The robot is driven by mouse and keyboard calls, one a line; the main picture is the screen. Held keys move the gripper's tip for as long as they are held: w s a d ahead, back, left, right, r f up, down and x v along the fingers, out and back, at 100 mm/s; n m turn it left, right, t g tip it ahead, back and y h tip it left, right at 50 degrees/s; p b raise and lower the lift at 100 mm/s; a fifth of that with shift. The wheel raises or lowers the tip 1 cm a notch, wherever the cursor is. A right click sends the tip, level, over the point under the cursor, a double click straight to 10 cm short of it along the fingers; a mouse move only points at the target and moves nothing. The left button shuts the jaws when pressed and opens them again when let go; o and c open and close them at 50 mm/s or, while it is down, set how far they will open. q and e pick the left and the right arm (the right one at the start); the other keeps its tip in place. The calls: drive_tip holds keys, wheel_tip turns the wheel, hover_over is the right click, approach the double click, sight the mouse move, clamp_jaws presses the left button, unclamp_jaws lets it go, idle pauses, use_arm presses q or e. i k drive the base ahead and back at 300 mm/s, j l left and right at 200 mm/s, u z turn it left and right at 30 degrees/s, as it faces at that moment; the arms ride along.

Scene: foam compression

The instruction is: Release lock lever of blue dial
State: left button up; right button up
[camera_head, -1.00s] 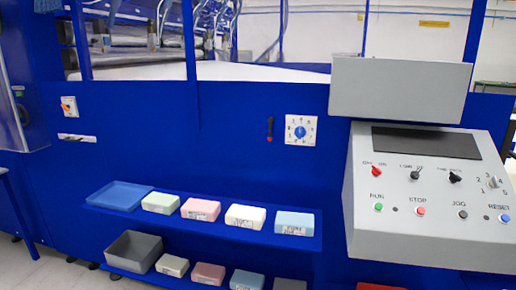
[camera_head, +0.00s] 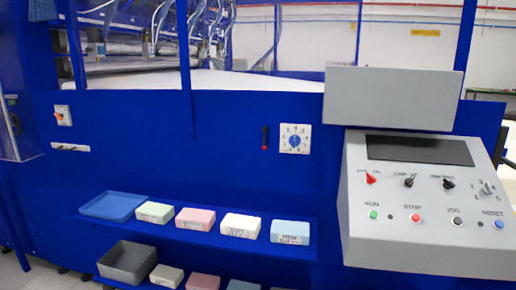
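The blue dial (camera_head: 295,140) is a small round knob on a white square plate with black marks around it, on the blue machine front. The lock lever (camera_head: 265,138) is just left of the plate. It is a dark upright bar with a red knob at its lower end. Nothing covers the lever or the dial. Neither of my grippers shows in the head view.
A grey control panel (camera_head: 351,223) with a dark screen and several knobs and buttons juts out at the right. Below the dial, a blue shelf (camera_head: 190,236) carries a blue tray (camera_head: 113,206) and several foam blocks. A grey bin (camera_head: 127,262) stands lower down.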

sight(264, 129)
drive_tip(key=i+j, duration=0.15)
drive_tip(key=i, duration=0.7)
drive_tip(key=i+j+u, duration=0.1)
drive_tip(key=i, duration=0.7)
